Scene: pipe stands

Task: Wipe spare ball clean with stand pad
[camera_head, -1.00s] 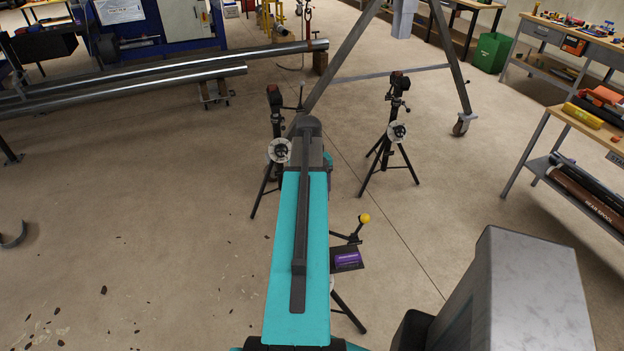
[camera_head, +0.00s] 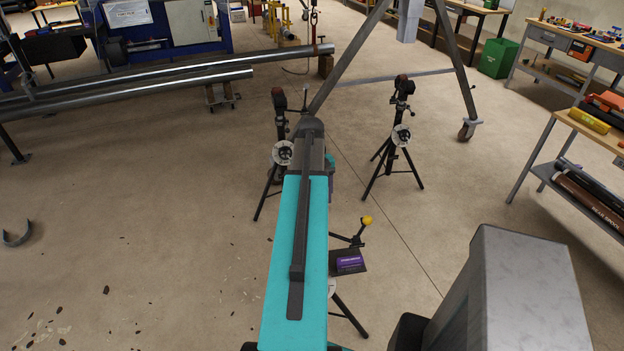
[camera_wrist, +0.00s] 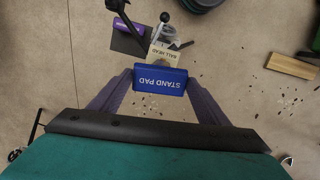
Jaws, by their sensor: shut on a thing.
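My gripper (camera_wrist: 160,88) is shut on a blue pad (camera_wrist: 160,79) lettered STAND PAD, its purple fingers on either side. In the wrist view the pad is just below a pale BALL HEAD label (camera_wrist: 163,54). Above the label is a small dark ball (camera_wrist: 165,17); I cannot tell if it is the spare ball. In the head view a yellow ball (camera_head: 366,220) tops an arm of the nearest stand (camera_head: 347,314), beside a dark plate with a purple block (camera_head: 350,262). My arm hides the gripper, pad and much of this stand there.
Two more tripod stands (camera_head: 394,145) (camera_head: 277,150) stand farther off near a metal A-frame (camera_head: 340,62). Long steel pipes (camera_head: 150,80) lie at left. A workbench (camera_head: 590,130) is at right. Dark flakes (camera_head: 59,309) and a curved metal piece (camera_head: 17,236) lie on the floor at lower left.

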